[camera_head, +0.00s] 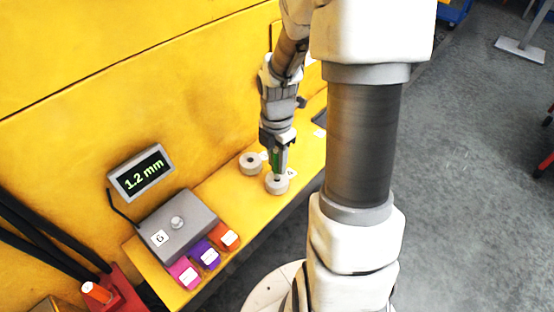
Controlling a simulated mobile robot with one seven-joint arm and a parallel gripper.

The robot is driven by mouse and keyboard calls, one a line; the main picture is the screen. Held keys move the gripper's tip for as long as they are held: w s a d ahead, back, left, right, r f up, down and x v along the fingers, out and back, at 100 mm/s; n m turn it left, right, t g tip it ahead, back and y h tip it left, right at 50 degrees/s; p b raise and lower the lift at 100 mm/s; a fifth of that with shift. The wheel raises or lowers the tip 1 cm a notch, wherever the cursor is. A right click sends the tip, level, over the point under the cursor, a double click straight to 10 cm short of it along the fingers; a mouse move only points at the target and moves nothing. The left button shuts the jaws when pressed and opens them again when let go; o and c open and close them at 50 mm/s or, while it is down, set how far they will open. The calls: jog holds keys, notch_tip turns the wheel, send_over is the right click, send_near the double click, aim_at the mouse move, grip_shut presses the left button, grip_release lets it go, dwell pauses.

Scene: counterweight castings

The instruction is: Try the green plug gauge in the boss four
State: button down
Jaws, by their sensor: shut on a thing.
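My gripper (278,148) is shut on the green plug gauge (275,160), which shows as a narrow green strip between the fingers. It points down over a round grey boss (277,185) with a dark hole in its top. The gauge's lower end is at or just above that hole; I cannot tell whether it is inside. A second round boss (250,163) stands to the left with its hole open. Small white labels lie by the bosses, but their numbers are too small to read.
A grey box marked G (178,226) and a display reading 1.2 mm (141,172) stand to the left on the yellow ledge (224,194). Pink (184,272), purple (206,254) and orange (225,236) labelled blocks sit in front of the box. A yellow wall rises behind.

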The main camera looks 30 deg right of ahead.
jog(key=shift+f+b, duration=0.4)
jog(key=shift+f, duration=0.25)
dwell(0.4)
dwell(0.7)
jog(key=c, duration=0.5)
grip_release()
jog(key=shift+r, duration=0.1)
notch_tip(320, 180, up, 29)
jog(key=p, duration=1.3)
jog(key=shift+r, duration=0.1)
